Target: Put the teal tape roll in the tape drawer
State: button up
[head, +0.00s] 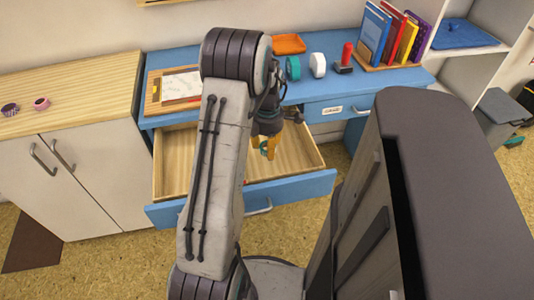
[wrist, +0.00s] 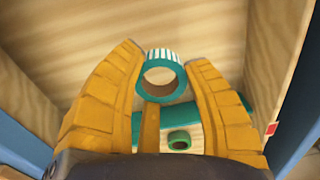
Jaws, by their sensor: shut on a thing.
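The teal tape roll (wrist: 163,88), with a white-striped edge, is held between the tips of my gripper (wrist: 163,75) in the wrist view. My yellow-fingered gripper (head: 264,150) is shut on it. In the head view the roll shows only as a small teal patch (head: 264,148) between the fingers. The tape drawer (head: 185,212), wooden with a blue front, is pulled open under the desk. My gripper points down over its inside, with the roll apparently above the floor. A small green roll (wrist: 180,140) and a teal strip (wrist: 176,117) show beyond the fingers in the wrist view.
The blue desk (head: 345,85) carries another teal roll-like thing (head: 293,68), a white roll (head: 318,65), a red-handled stamp (head: 346,57), an orange tray (head: 289,44) and books (head: 375,35). A closed drawer (head: 336,109) is at right. My arm hides part of the open drawer.

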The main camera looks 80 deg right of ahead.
jog(key=shift+d+f, duration=0.4)
jog(key=shift+d, duration=0.2)
jog(key=shift+f+b, duration=0.35)
jog(key=shift+f, duration=1.65)
jog(key=shift+f, duration=0.1)
jog(key=o, duration=0.8)
notch_tip(320, 180, up, 12)
jog(key=shift+r+p, duration=0.15)
jog(key=shift+p, duration=0.85)
jog(key=shift+w, duration=0.2)
